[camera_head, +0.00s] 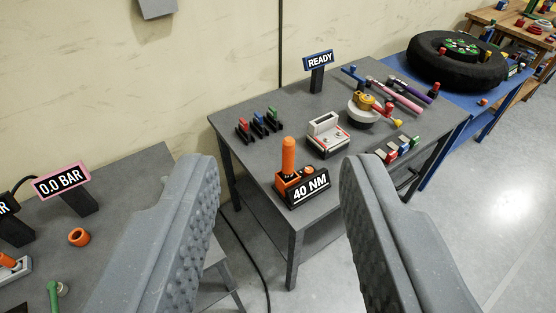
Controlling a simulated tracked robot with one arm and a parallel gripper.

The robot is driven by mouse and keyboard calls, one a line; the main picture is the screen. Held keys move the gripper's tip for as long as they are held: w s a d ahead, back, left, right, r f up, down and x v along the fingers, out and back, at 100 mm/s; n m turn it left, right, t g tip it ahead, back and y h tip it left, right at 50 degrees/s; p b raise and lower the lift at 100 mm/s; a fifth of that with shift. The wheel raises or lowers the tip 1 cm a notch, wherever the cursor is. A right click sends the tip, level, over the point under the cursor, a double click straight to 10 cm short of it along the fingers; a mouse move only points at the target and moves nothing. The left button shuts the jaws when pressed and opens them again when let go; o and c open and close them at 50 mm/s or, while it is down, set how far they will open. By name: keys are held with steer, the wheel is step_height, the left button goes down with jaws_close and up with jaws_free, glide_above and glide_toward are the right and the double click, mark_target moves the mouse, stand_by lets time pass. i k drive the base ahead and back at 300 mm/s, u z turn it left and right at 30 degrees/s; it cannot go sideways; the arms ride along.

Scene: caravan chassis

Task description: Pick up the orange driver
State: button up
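The orange driver (289,158) stands upright at the front left part of the grey table, its orange handle pointing up from an orange base. A black sign reading "40 NM" (308,187) stands just in front of it and hides part of the base. My gripper (270,175) is open and empty, with its two grey textured fingers wide apart in the foreground. The driver appears in the gap between the fingers, farther off than they are, and neither finger touches it.
Another grey table with a "0.0 BAR" sign (62,181) stands at left. A black tyre (440,70) lies behind at right. Floor is clear at right.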

mark_target(288, 144)
steer(key=i, duration=0.95)
steer(key=z, duration=0.05)
